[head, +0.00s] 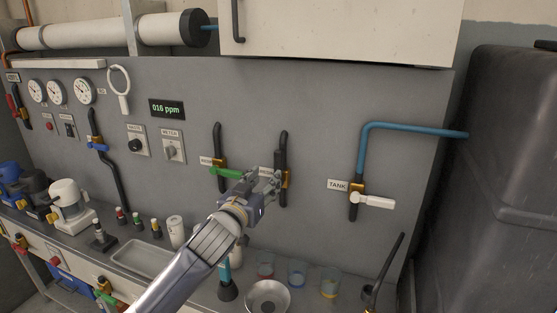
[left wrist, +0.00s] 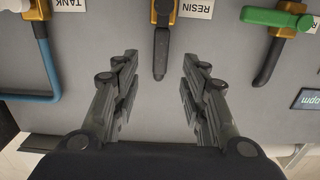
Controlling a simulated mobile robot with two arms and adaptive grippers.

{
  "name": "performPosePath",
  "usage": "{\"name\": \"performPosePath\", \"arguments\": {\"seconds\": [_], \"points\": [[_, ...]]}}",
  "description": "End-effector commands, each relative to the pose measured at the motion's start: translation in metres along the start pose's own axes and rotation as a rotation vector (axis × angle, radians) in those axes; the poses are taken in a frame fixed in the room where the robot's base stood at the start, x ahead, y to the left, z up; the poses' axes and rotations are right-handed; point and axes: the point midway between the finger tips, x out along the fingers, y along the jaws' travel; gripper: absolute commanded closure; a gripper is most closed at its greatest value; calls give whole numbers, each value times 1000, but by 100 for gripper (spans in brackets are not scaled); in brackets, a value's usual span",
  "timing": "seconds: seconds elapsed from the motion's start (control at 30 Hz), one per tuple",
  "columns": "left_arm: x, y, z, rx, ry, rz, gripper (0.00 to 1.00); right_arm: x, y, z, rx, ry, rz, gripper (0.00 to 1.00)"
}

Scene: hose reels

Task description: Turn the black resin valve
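In the head view the resin valve's gold body (head: 284,180) shows just right of my left gripper (head: 268,180), on the grey panel. My left gripper is open. In the left wrist view its two fingers (left wrist: 159,64) stand apart, one on each side of the lever's end, with nothing held. I cannot tell the depth gap to the lever. My right gripper is not in view.
A green-handled valve (head: 226,173) is to the left, and a white-handled TANK valve (head: 374,201) with a blue pipe (head: 410,129) to the right. Below, the bench holds cups (head: 297,273), a metal bowl (head: 267,297) and bottles. A cabinet (head: 340,30) overhangs above.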

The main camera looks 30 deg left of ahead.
Motion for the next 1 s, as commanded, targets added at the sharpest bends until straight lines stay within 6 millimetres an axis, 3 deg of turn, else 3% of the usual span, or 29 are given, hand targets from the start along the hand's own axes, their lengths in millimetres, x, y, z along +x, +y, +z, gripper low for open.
{"name": "performPosePath", "arguments": {"seconds": [0.17, 0.4, 0.7, 1.0], "points": [[13, -2, -11, -7, 20, 0, 60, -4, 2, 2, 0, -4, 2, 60], [51, -2, -12, -5, 19, -1, 60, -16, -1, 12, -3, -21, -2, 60], [94, -2, -11, -6, 17, -1, 60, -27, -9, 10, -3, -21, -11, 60], [109, -1, -9, -5, 17, 1, 60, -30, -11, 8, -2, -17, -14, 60]]}}
